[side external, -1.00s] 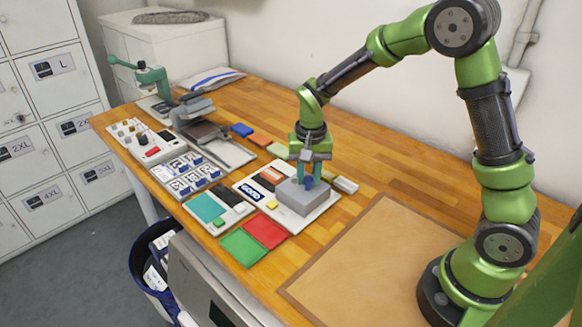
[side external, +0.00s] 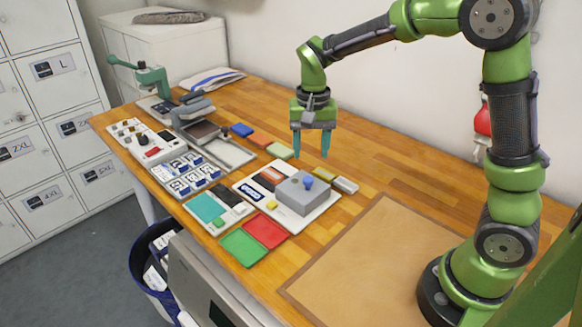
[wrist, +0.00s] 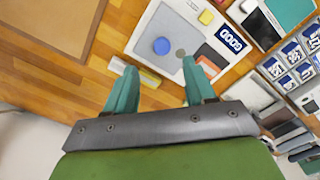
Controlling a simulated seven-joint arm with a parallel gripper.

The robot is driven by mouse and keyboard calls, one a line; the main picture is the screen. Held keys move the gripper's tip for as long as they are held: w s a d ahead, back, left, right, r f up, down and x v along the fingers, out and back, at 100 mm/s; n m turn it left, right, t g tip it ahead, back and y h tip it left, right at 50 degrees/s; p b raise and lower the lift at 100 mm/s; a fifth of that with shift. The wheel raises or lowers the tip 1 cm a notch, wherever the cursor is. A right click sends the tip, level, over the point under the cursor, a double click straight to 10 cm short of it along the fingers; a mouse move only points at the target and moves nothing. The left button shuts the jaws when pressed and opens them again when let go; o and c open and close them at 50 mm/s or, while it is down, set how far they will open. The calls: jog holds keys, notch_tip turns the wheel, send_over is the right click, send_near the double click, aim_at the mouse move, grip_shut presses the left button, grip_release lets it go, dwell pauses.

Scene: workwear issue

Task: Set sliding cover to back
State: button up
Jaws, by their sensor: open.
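A grey block-like cover (side external: 298,198) with a round blue knob (side external: 308,182) sits on a white base plate (side external: 262,199). I take it to be the sliding cover. The plate also carries a GOOD label, a yellow block and dark and orange pieces on its left part. In the wrist view the cover (wrist: 182,37) and knob (wrist: 161,46) show beyond my fingers, with the GOOD label (wrist: 230,38) to the right. My gripper (side external: 311,152) is open and empty, above the table and behind the cover, apart from it.
A small pale bar (side external: 345,185) lies beside the plate. Red (side external: 265,231) and green (side external: 241,247) squares lie in front. A teal-and-black panel (side external: 207,207) and blue-white tiles (side external: 189,178) stand to the left. A brown-edged mat (side external: 375,260) at right is bare.

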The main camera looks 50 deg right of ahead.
notch_tip(320, 180, up, 9)
jog(key=shift+f, duration=0.1)
dwell(0.4)
jog(key=s+a+n+t+y, duration=0.1)
jog(key=s+a+n+t, duration=0.1)
jog(key=s, duration=0.6)
jog(key=s+a+n+t+y, duration=0.1)
jog(key=s+n+t, duration=0.2)
jog(key=s+t, duration=0.2)
jog(key=s, duration=0.3)
jog(key=shift+s+a+r, duration=0.25)
jog(key=shift+a+r, duration=0.05)
jog(key=shift+a, duration=0.1)
